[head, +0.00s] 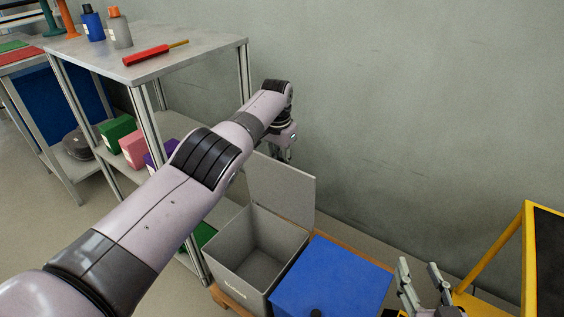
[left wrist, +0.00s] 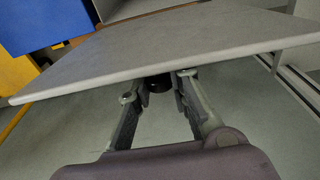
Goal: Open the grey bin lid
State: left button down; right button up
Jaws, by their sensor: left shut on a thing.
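The grey bin (head: 228,262) stands with its lid (head: 283,189) raised roughly upright at the back, so its empty inside shows. My left gripper (head: 290,152) is at the lid's top edge, on its far side, and partly hidden by the lid. In the left wrist view the lid (left wrist: 170,45) spans the picture, and my left gripper (left wrist: 158,92) is shut on the black knob (left wrist: 157,84) of the lid. My right gripper (head: 420,275) is at the bottom right, fingers apart and empty.
A blue bin (head: 332,279) with its lid shut stands right beside the grey bin. A metal shelf (head: 190,52) with bottles and a red tool is at the left. A yellow-framed stand (head: 526,250) is at the right. The wall is close behind the lid.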

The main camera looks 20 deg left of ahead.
pick_arm(q)
jog(key=shift+a, duration=0.1)
jog(key=c, duration=1.4)
grip_release()
jog(key=shift+c, duration=0.2)
jog(key=shift+r, duration=0.1)
notch_tip(320, 180, up, 12)
jog(key=s, duration=0.1)
jog(key=shift+a, duration=0.15)
jog(key=shift+f, duration=0.25)
